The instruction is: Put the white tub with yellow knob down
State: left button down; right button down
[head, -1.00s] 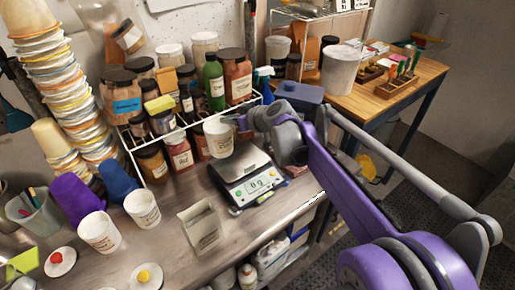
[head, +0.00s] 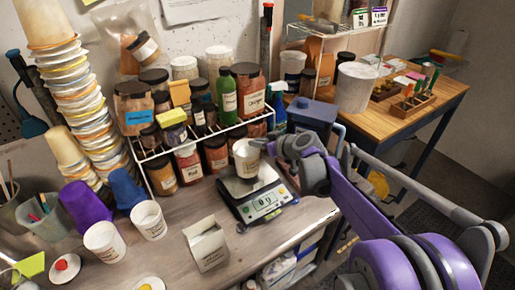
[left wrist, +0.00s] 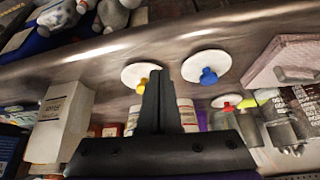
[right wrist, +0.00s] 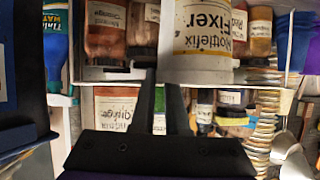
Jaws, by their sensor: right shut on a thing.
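A white tub (head: 246,157) with a printed label is held by its rim side in my right gripper (head: 278,148). It is upright and open-topped, right over the pan of the scale (head: 252,203); I cannot tell whether its base touches. The scale display seems to read 0. In the right wrist view the tub (right wrist: 205,45) stands against the fingers (right wrist: 162,105). No knob shows on it. A white lid with a yellow knob (head: 147,284) lies on the bench, also in the left wrist view (left wrist: 134,72). My left gripper (left wrist: 159,80) is shut and empty above the lids.
Two white tubs (head: 105,241) and a small open carton (head: 206,245) stand left of the scale. A wire rack of jars (head: 188,160) is close behind it. A red-knobbed lid (head: 63,269) lies at the left. A blue container (head: 311,115) stands at the right.

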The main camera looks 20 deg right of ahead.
jog(key=shift+f, duration=0.85)
jog(key=shift+f, duration=0.1)
jog(key=c, duration=0.9)
grip_release()
